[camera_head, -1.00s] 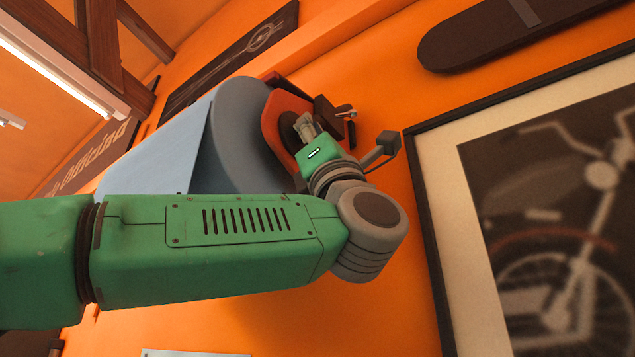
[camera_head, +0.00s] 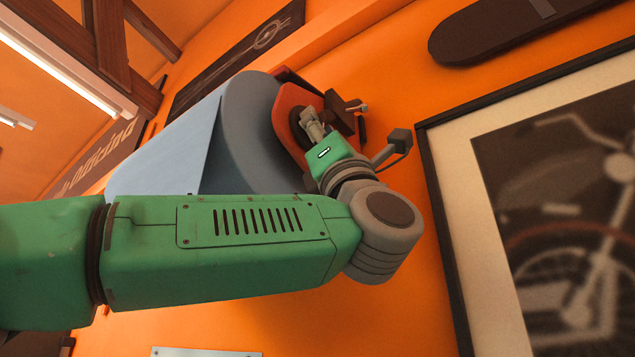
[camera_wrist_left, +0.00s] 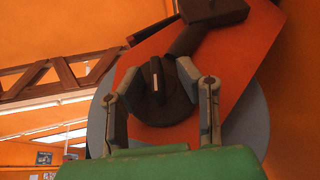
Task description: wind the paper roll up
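The large blue-grey paper roll (camera_head: 250,125) is mounted high on the orange wall, with a light blue sheet (camera_head: 160,145) hanging from it. An orange-red end bracket (camera_head: 290,100) is at its right end. In the left wrist view a round black knob (camera_wrist_left: 155,108) with a raised ridge sits on the orange bracket (camera_wrist_left: 240,60). My left gripper (camera_head: 309,122) reaches the knob; in the wrist view its two fingers (camera_wrist_left: 158,72) are spread on either side of the ridge, with gaps showing. Contact with the knob's rim cannot be told. My right gripper is not in view.
A dark crank-like arm (camera_head: 342,112) stands close beside my left gripper; it also shows above the knob in the wrist view (camera_wrist_left: 212,12). A framed motorcycle picture (camera_head: 465,190) hangs to the right. A dark rounded board (camera_head: 490,30) is at the upper right.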

